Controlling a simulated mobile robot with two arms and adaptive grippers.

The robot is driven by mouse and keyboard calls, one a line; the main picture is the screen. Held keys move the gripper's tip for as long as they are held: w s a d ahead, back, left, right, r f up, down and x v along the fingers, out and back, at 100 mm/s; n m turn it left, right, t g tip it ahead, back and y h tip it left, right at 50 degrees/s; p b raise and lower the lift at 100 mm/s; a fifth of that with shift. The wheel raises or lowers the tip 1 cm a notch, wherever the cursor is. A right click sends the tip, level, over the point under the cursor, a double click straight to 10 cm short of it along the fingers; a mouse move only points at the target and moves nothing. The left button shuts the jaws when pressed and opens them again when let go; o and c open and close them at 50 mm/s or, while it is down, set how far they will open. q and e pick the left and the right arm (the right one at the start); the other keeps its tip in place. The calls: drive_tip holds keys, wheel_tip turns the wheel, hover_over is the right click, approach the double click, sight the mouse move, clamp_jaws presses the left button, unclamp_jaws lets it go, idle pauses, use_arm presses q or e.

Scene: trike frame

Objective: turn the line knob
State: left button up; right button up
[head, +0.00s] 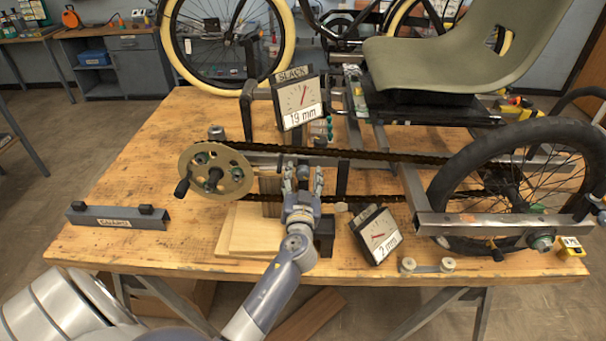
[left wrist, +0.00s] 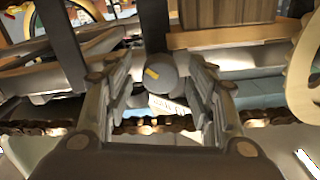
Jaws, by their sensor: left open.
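My left gripper (head: 303,178) is open, with its fingers pointing away from me at the chain run in the middle of the trike frame. In the left wrist view a dark grey round knob (left wrist: 164,73) with a yellow mark lies between the two open fingers (left wrist: 160,95), with no clear contact. It looks like the line knob. A small white label, too blurred to read surely, sits just below it. In the head view I cannot make out the knob; the gripper seems to cover it. My right gripper is not in view.
The chain (head: 390,157) runs from the chainring (head: 217,172) to the rear wheel (head: 520,180). A "SLACK" gauge (head: 299,99) reads 19 mm; another gauge (head: 377,236) reads 2 mm. Wooden boards (head: 250,230) lie below the gripper. The table's front left (head: 110,250) is mostly clear.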

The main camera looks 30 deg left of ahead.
use_arm(q)
drive_tip(key=c, duration=1.1)
drive_tip(key=shift+o, duration=0.2)
drive_tip(key=shift+m, duration=0.3)
drive_tip(key=m+b, duration=0.1)
drive_tip(key=m, duration=0.2)
drive_tip(key=shift+w, duration=0.1)
drive_tip(key=m, duration=0.5)
drive_tip(key=shift+b, duration=0.4)
